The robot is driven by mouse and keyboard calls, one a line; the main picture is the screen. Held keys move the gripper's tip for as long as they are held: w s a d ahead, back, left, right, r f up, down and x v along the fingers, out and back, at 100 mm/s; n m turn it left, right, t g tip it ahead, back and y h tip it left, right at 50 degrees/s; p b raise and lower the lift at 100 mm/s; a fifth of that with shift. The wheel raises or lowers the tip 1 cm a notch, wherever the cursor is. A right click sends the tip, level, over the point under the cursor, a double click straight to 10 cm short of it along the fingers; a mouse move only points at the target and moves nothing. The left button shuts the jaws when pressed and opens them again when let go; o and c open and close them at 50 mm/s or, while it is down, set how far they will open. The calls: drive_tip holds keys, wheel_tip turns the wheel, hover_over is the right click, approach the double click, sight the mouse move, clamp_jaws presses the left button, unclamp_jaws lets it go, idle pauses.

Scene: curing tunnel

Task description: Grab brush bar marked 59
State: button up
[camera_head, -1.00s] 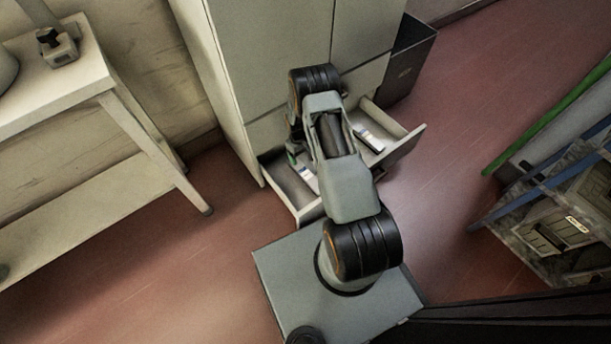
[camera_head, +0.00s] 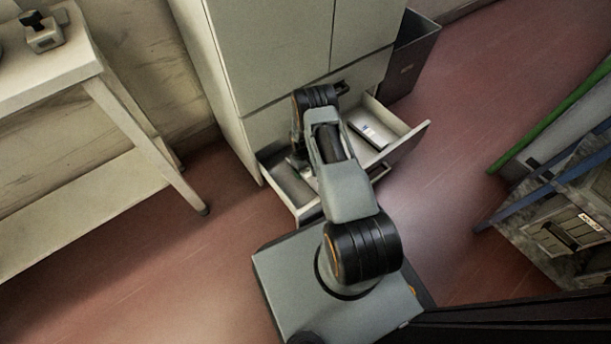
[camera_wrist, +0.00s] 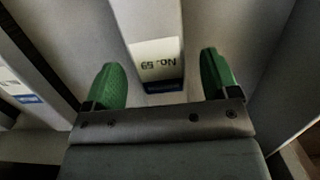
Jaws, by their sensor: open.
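The brush bar marked "No. 59" (camera_wrist: 152,28) is a pale grey bar with a white and blue end label, which reads upside down in the wrist view. It lies in the open cabinet drawer (camera_head: 405,142). My gripper (camera_wrist: 163,82) is open, its green fingers on either side of the bar's labelled end, with a visible gap on both sides. Whether the fingertips are down at the bar's height I cannot tell. In the head view my arm hides the gripper and this bar.
Another bar (camera_head: 369,134) lies in the drawer's right part; a blue-labelled bar (camera_wrist: 22,88) shows left in the wrist view. The cabinet (camera_head: 270,50) rises behind. A workbench (camera_head: 60,75) stands left, a dark bin (camera_head: 412,58) beside the cabinet, a crate (camera_head: 560,230) right.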

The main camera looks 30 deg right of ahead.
wheel_tip(320, 180, down, 2)
drive_tip(key=shift+s+f, duration=0.15)
drive_tip(key=shift+f, duration=0.05)
drive_tip(key=shift+c, duration=0.2)
drive_tip(key=shift+r, duration=0.1)
drive_tip(key=c, duration=1.1)
